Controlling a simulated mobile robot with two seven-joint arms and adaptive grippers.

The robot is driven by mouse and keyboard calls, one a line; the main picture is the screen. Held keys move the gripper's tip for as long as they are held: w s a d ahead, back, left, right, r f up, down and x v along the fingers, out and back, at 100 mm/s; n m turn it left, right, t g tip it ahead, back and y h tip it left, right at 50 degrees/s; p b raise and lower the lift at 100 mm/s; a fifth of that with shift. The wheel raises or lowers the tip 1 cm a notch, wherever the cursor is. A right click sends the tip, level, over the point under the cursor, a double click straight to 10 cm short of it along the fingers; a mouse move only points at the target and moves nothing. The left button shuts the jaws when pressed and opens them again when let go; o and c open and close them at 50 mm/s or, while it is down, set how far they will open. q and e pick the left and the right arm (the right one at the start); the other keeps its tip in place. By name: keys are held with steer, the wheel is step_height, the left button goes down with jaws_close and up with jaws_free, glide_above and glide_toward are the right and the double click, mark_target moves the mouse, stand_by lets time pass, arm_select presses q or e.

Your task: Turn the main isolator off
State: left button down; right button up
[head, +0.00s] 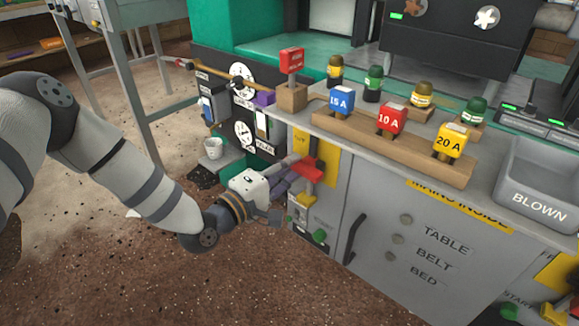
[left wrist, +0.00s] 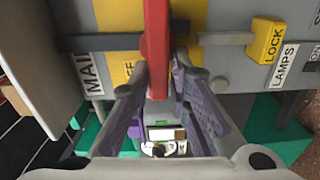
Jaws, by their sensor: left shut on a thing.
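The main isolator is a red lever handle (head: 309,168) on the left end of the grey cabinet, beside a yellow panel (head: 303,143). In the left wrist view the red handle (left wrist: 157,45) runs down between my fingers. A label partly reading "MAI" (left wrist: 93,74) and a partly covered yellow plate (left wrist: 118,70) are beside it. My left gripper (head: 291,176) is shut on the red handle. Its purple-padded fingers (left wrist: 158,85) stand either side of it. The handle's exact angle is hard to tell. My right gripper is not in view.
A yellow lock block (head: 301,207) and a green knob (head: 320,236) sit below the handle. Above is the worktop with a wooden fuse rail (head: 395,145) and a red sign on a block (head: 291,62). A grey bin (head: 540,180) stands right. Floor lies open in front.

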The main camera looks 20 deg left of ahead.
arm_select(q)
steer(key=shift+d+r+n, duration=0.15)
steer(key=shift+n, duration=0.25)
steer(key=c, duration=1.6)
jaws_free()
steer(key=shift+o, duration=0.2)
steer(key=v, duration=1.2)
